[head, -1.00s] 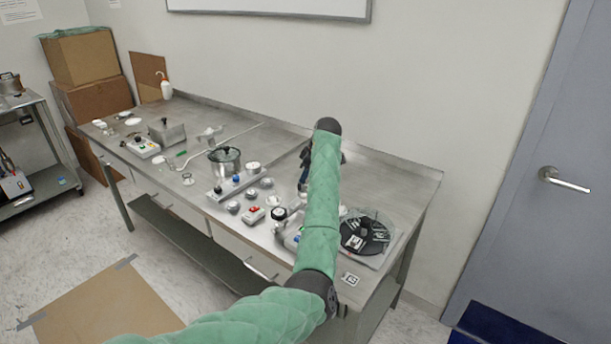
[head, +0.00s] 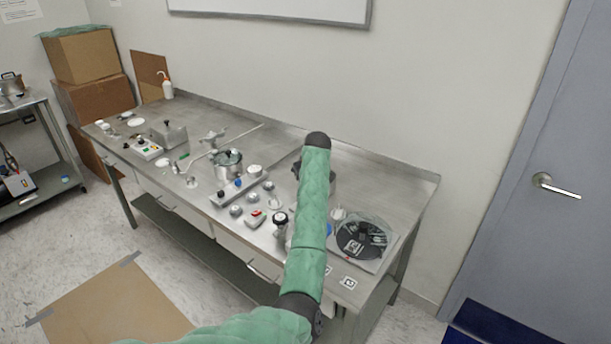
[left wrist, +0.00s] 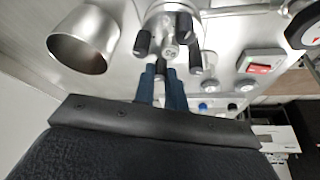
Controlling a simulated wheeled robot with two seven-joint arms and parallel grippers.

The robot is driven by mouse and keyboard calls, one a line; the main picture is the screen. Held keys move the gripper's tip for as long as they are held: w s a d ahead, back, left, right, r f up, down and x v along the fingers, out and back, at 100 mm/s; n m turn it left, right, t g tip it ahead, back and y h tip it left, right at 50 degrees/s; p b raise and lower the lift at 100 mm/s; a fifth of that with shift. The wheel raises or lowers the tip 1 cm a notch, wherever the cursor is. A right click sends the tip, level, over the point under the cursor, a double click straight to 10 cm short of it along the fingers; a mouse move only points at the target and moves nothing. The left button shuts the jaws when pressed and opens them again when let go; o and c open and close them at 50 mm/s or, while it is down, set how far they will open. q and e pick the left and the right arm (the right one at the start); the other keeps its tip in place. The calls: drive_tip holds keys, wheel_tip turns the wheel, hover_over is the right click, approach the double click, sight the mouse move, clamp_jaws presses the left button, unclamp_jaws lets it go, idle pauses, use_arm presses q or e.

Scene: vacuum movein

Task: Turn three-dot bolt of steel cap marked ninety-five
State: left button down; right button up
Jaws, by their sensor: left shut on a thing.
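In the left wrist view a shiny steel cap (left wrist: 170,17) carries several black bolts around it, among them a left bolt (left wrist: 142,43) and a right bolt (left wrist: 195,62). A small grey face with dark dots (left wrist: 171,51) shows between them. My left gripper (left wrist: 165,72) has its blue fingers shut on a dark bolt (left wrist: 166,63) below that face. The ninety-five marking is not readable. In the head view my green-sleeved left arm hides most of the cap and the fingers. My right gripper is not in view.
An open steel cup (left wrist: 84,40) stands beside the cap in the left wrist view. A red-switch box (left wrist: 260,63) lies on the other side. In the head view a dark disc unit (head: 360,240) sits right of my arm, and a steel pot (head: 228,164) stands to its left.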

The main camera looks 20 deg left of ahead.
use_arm(q)
drive_tip(key=m+p, duration=0.2)
drive_tip(key=shift+s+a+r+m+t+h, duration=0.1)
drive_tip(key=shift+r+m+t+h, duration=0.1)
drive_tip(key=shift+m+t+h, duration=0.15)
drive_tip(key=m+h+p, duration=0.1)
drive_tip(key=m+p, duration=0.1)
drive_tip(key=m+h+p, duration=0.1)
drive_tip(key=m, duration=0.2)
drive_tip(key=shift+a+f+m+t+p, duration=0.1)
drive_tip(key=shift+a+m+t+p, duration=0.05)
drive_tip(key=shift+m+t+p, duration=0.2)
drive_tip(key=shift+f+m+h+p, duration=0.1)
drive_tip(key=shift+m+h+p, duration=0.3)
drive_tip(key=shift+m, duration=0.4)
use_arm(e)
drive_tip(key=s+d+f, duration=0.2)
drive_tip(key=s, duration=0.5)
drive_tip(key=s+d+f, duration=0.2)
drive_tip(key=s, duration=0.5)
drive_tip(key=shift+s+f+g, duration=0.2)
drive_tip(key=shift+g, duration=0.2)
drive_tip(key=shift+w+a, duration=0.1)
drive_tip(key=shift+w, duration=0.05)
use_arm(q)
drive_tip(key=c, duration=1.4)
unclamp_jaws()
drive_tip(key=shift+c, duration=0.2)
